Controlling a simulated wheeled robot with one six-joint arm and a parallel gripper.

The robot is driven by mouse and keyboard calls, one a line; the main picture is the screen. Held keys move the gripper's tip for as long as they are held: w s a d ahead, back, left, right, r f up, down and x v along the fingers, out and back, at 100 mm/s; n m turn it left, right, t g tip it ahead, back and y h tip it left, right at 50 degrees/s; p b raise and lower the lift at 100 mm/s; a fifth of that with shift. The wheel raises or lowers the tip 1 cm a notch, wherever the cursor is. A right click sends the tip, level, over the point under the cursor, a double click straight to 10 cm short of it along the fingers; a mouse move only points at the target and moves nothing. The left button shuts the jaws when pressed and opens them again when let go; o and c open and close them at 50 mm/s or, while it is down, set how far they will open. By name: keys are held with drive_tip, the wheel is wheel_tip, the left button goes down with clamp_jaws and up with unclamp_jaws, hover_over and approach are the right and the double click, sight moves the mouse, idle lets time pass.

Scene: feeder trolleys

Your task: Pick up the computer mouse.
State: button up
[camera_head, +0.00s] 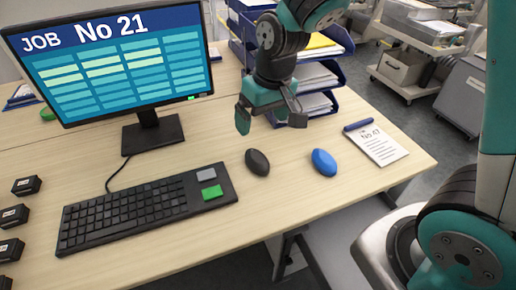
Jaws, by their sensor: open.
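A dark, rounded computer mouse (257,162) lies on the wooden desk (300,210), just right of the keyboard (150,207). A similar blue rounded object (324,162) lies a short way to its right. I cannot tell whether it is also a mouse. My gripper (270,116) hangs above the desk, in the picture just above and between these two, nearer the dark mouse. Its two fingers are spread apart with nothing between them. It touches neither object.
A monitor (110,65) reading "JOB No 21" stands at the back left. Blue paper trays (335,72) stand behind my gripper. Small black boxes (14,216) line the left. The desk's front is clear.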

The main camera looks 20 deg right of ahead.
drive_tip(key=m+h+p, duration=0.1)
approach(257, 157)
drive_tip(key=f, duration=0.4)
drive_tip(key=shift+w+f+p, duration=0.3)
drive_tip(key=shift+f, duration=0.05)
drive_tip(key=shift+w+a+f+p, duration=0.1)
drive_tip(key=shift+w+f+p, duration=0.15)
drive_tip(key=shift+f, duration=1.2)
drive_tip(key=shift+w+f+p, duration=0.1)
drive_tip(key=shift+f+p, duration=0.15)
drive_tip(key=shift+f, duration=1.2)
drive_tip(key=c, duration=1)
